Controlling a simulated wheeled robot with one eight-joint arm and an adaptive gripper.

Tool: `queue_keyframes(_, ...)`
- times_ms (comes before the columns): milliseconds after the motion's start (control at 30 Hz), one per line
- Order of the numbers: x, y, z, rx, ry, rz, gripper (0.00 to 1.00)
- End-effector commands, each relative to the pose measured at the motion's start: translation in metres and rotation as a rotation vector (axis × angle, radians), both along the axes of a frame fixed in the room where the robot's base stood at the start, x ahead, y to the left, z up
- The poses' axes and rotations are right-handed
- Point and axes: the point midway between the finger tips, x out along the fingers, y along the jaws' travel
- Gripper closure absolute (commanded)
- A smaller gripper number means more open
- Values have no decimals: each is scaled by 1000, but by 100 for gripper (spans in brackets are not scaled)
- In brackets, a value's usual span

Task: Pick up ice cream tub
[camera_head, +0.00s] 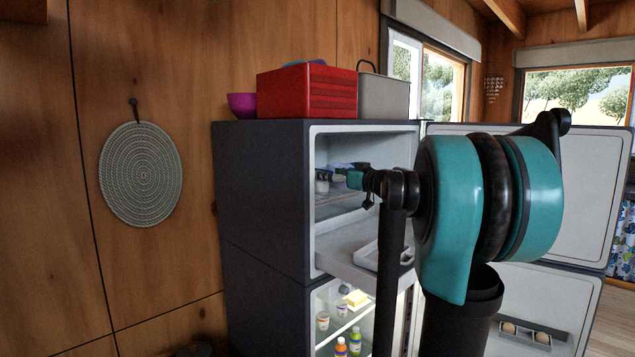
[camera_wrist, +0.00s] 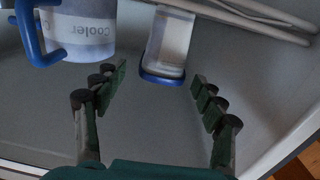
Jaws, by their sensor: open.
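In the wrist view, a pale container with a blue edge (camera_wrist: 168,45), which may be the ice cream tub, lies just beyond my gripper (camera_wrist: 158,77). The gripper is open and empty, its fingers spread to either side of the line to this container, which is apart from the tips. In the head view, my gripper (camera_head: 352,178) reaches into the freezer compartment (camera_head: 338,215), partly hidden by my arm. Small containers (camera_head: 322,183) stand there beside it, too small to identify.
A translucent pitcher marked "Cooler" (camera_wrist: 82,32) with a blue handle stands left of the fingers. Pale bars (camera_wrist: 250,15) run along the upper right. The fridge doors stand open at right (camera_head: 590,190). A red box (camera_head: 307,92) sits on top of the fridge.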

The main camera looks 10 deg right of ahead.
Motion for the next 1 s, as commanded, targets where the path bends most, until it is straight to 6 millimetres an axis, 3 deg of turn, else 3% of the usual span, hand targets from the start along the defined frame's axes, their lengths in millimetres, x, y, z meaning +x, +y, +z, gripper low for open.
queue_keyframes(267,12,9,0,0,0,1,30)
queue_keyframes(600,47,35,-1,0,0,1,30)
queue_keyframes(833,50,36,-1,0,0,-2,30)
queue_keyframes(1000,50,36,-1,0,0,-1,48)
